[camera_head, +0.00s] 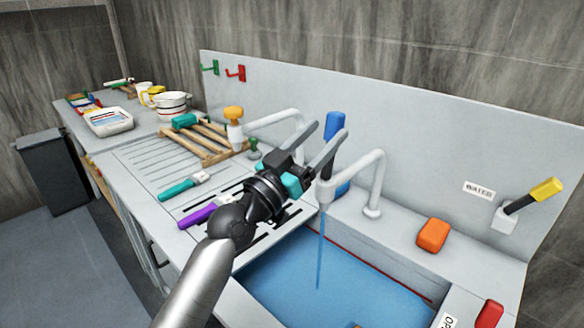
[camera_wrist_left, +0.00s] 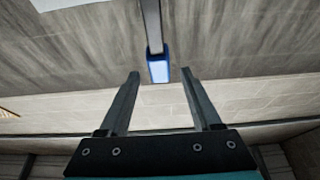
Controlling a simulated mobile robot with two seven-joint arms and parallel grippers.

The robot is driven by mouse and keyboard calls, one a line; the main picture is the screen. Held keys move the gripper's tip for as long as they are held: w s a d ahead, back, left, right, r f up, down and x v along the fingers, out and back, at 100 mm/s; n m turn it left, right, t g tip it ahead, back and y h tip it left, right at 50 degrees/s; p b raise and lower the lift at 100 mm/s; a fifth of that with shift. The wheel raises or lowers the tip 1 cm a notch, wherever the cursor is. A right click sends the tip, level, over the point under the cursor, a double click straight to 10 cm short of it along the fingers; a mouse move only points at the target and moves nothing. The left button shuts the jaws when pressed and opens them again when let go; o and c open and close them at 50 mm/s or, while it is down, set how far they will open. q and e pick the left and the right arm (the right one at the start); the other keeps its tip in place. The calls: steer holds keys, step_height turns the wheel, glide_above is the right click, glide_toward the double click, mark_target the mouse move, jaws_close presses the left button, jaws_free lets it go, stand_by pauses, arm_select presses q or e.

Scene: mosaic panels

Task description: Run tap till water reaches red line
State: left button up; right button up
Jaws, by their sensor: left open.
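Blue water (camera_head: 300,275) lies in the sink basin, and a thin stream (camera_head: 320,250) falls into it from the grey tap spout (camera_head: 372,185). A red line (camera_head: 385,271) runs along the basin's back wall, just above the water's edge. My left gripper (camera_head: 331,128) is open above the counter beside the spout. A blue piece (camera_head: 335,122) shows behind its fingers. In the left wrist view a blue block (camera_wrist_left: 158,68) on a grey bar shows beyond the open, empty fingers. A black lever with a yellow handle (camera_head: 546,189) stands by the WATER label (camera_head: 479,190). My right gripper is out of view.
An orange sponge-like block (camera_head: 433,234) lies on the right ledge, and a red piece (camera_head: 489,314) is at the lower right. Teal (camera_head: 185,185) and purple-handled (camera_head: 205,213) tools lie on the drainboard. A wooden rack (camera_head: 205,140) stands behind them.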

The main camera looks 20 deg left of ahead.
arm_select(q)
steer(key=b+v, duration=0.1)
steer(key=v, duration=0.7)
steer(key=shift+s+b, duration=0.2)
steer(key=shift+b, duration=0.2)
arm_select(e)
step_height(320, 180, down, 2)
